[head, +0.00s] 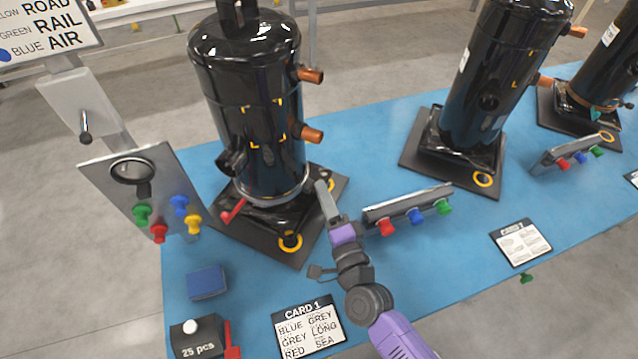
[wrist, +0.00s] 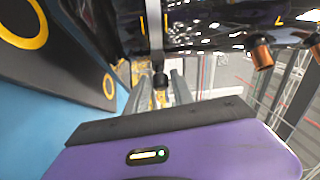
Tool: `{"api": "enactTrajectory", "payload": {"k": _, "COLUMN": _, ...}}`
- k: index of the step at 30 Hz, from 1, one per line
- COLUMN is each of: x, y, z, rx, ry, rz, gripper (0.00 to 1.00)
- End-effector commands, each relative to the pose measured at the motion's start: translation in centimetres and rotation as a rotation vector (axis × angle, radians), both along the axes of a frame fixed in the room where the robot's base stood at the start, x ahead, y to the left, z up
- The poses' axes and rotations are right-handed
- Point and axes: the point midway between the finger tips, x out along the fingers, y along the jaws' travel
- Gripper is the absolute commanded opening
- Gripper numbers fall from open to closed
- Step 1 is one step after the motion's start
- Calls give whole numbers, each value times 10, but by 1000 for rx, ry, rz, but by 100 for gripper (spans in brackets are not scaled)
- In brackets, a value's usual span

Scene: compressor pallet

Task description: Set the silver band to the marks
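The silver band (head: 285,199) is around the lower part of the nearest black compressor (head: 235,80), just above its base. It has a red lever (head: 233,210) at its left. Yellow corner marks (head: 265,143) sit higher on the compressor's body, above the band. My gripper (head: 323,192) is low at the compressor's right side, close to the band. In the wrist view the silver band (wrist: 154,25) runs towards a black knob (wrist: 160,80). The fingers of my gripper (wrist: 162,88) stand apart, with the knob between or just beyond them; contact is unclear.
A rack with red, blue and green knobs (head: 408,208) stands right of my gripper. A panel with coloured knobs (head: 140,190) is at left. Two more compressors (head: 500,80) (head: 605,70) stand behind at right. Card 1 (head: 308,325) and a blue block (head: 207,282) lie in front.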

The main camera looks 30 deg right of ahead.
Motion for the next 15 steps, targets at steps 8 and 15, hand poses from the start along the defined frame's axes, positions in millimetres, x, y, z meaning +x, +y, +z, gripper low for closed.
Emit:
{"api": "enactTrajectory", "payload": {"k": 8, "x": -32, "y": 6, "z": -3, "rx": 1, "ry": 0, "rz": 0, "gripper": 29}}
{"api": "enactTrajectory", "payload": {"k": 15, "x": -35, "y": 7, "z": -2, "rx": 1, "ry": -1, "rz": 0, "gripper": 29}}
